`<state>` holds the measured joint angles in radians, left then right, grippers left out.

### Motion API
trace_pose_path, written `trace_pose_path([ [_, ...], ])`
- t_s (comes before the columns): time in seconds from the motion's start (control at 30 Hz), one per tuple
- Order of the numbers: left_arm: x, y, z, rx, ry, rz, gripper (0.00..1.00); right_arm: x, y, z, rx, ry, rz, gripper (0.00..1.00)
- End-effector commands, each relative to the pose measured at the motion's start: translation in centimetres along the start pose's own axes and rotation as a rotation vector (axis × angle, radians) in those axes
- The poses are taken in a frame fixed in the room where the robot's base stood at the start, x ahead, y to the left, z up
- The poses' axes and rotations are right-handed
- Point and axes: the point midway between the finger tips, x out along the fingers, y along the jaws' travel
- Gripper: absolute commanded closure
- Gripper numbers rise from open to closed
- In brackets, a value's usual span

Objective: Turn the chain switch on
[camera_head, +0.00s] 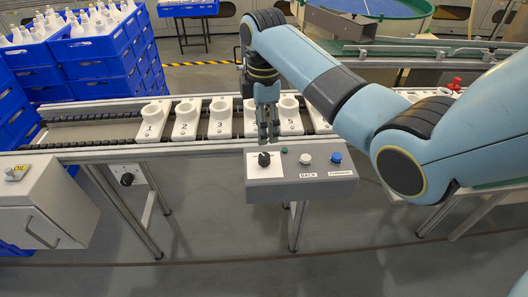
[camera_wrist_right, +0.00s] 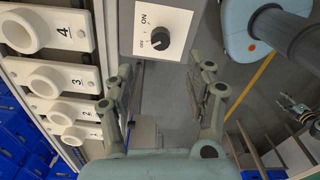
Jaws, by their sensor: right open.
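The chain switch appears to be the black rotary knob (camera_head: 264,159) at the left end of the grey control box (camera_head: 310,187). In the right wrist view a black knob (camera_wrist_right: 160,38) sits on a pale panel marked ON and OFF. Its small orange mark is on the side by OFF. My right gripper (camera_head: 267,136) hangs fingers down just behind the knob in the head view. Its fingers (camera_wrist_right: 163,82) are apart and empty in the wrist view, with a gap to the knob. My left gripper is out of view.
Numbered white holders (camera_head: 185,122) line the conveyor behind the box. Green, white (camera_head: 306,158) and blue (camera_head: 336,157) buttons sit right of the knob. Another knob (camera_head: 127,179) is on a white plate below the conveyor. Blue crates (camera_head: 95,48) stand at back left. The front floor is clear.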

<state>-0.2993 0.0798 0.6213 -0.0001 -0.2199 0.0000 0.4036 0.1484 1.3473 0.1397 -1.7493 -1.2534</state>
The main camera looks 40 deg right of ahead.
Motion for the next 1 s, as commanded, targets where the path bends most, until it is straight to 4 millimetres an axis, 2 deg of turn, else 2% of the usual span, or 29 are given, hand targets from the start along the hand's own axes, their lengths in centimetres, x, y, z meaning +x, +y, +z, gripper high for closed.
trace_pose_path([
  [0.3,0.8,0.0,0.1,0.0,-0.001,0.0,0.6,6.5,-0.2,0.0,0.002,-0.001,-0.003,0.45],
  [0.5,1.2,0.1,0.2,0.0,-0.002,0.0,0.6,9.1,-0.1,0.0,0.003,-0.001,0.0,0.45],
  [0.87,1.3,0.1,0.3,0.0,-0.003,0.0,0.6,9.7,-0.1,0.0,0.003,0.0,0.001,0.45],
  [1.0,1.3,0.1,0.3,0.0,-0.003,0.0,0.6,9.7,-0.1,0.0,0.003,0.0,0.001,0.6],
])
